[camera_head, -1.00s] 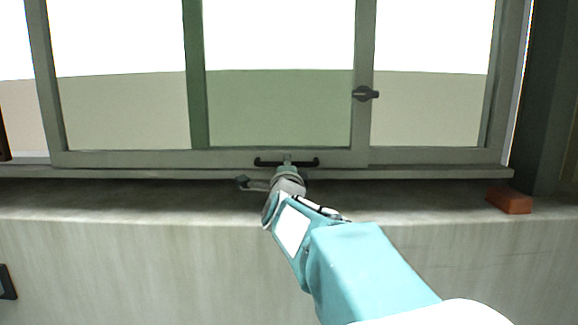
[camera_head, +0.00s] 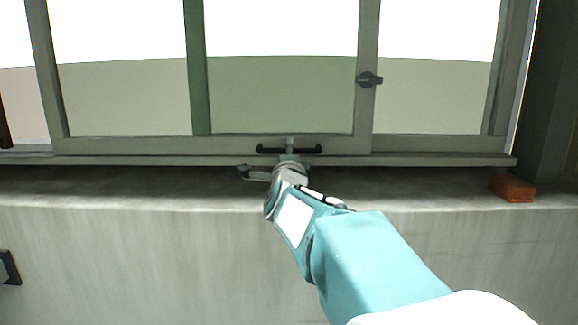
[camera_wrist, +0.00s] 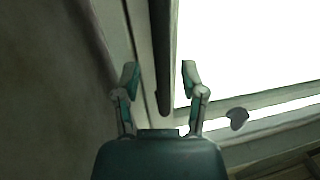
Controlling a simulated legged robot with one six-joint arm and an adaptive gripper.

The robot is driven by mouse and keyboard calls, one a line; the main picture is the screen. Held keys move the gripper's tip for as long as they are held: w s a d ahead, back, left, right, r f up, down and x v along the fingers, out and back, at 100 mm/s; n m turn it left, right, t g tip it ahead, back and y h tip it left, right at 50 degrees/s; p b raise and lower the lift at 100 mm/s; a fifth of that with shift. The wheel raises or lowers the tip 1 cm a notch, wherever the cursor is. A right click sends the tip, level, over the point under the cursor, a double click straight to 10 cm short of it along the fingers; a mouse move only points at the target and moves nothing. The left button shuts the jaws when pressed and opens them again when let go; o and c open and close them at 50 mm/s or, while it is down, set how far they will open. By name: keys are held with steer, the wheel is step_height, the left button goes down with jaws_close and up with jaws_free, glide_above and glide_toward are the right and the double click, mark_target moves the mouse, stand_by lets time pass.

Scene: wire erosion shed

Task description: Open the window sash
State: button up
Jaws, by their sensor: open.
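The window sash (camera_head: 210,145) has a grey-green frame and stands upright above the sill. A black horizontal bar handle (camera_head: 289,149) is on its lower rail. A dark latch (camera_head: 369,79) sits on the upright to the right, its lever lying sideways. My gripper (camera_head: 288,158) is at the middle of the handle. In the wrist view my gripper (camera_wrist: 160,75) is open, and the dark handle bar (camera_wrist: 163,60) runs between its two fingers, with gaps showing at both sides. Whether the bar touches the palm is hard to tell.
A concrete ledge (camera_head: 130,187) runs below the window. An orange-red brick (camera_head: 512,188) lies on it at the right, well clear of my gripper. A dark post (camera_head: 550,100) stands at the far right. A dark fitting (camera_head: 9,268) is on the wall at the lower left.

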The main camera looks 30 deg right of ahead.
steer(key=v, duration=1.1)
steer(key=shift+a+f, duration=0.1)
